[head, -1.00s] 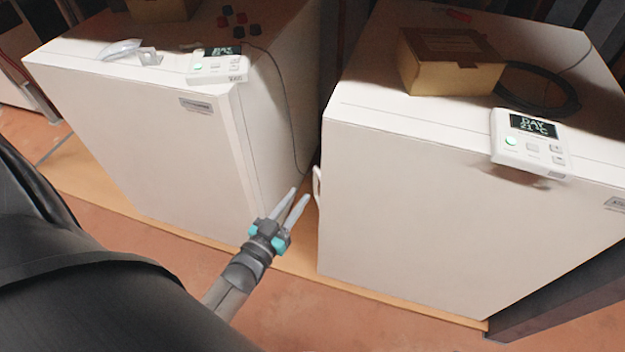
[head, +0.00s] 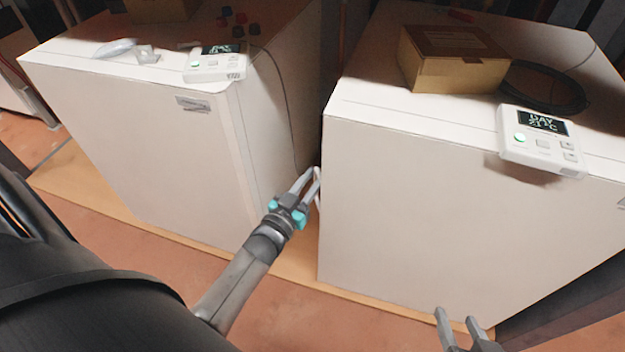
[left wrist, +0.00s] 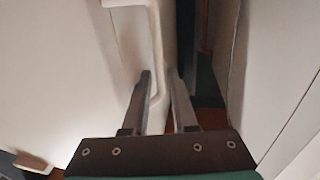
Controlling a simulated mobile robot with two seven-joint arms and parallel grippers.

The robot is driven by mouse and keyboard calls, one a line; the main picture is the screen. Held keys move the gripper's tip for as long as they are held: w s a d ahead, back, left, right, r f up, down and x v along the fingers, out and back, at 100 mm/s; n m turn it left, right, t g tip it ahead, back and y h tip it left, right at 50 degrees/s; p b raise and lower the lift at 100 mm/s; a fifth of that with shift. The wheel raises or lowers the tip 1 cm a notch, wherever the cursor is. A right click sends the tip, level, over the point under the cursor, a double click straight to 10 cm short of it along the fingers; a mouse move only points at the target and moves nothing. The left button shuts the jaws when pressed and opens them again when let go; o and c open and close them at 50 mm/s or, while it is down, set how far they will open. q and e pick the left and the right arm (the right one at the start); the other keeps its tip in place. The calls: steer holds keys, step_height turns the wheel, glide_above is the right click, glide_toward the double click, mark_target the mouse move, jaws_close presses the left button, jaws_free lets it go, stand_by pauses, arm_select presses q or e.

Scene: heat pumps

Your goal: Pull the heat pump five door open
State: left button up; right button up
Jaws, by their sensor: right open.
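A white heat pump cabinet (head: 440,210) stands at the right in the head view. Its pale handle (head: 317,190) is on its left edge. My left gripper (head: 310,178) is at this handle, in the gap between two cabinets. The left wrist view shows the handle (left wrist: 157,60) running down between my left fingers, which are apart with a gap beside it. My right gripper (head: 458,318) is at the bottom edge, open and empty, in front of the cabinet's lower front. No number five is readable on either cabinet.
A second white cabinet (head: 130,140) stands close on the left. A control panel (head: 541,140), a cardboard box (head: 452,58) and a coiled cable (head: 545,88) lie on the right cabinet. The reddish floor (head: 330,325) in front is clear.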

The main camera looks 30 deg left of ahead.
arm_select(q)
steer(key=shift+c, duration=0.2)
jaws_close()
stand_by(1.4)
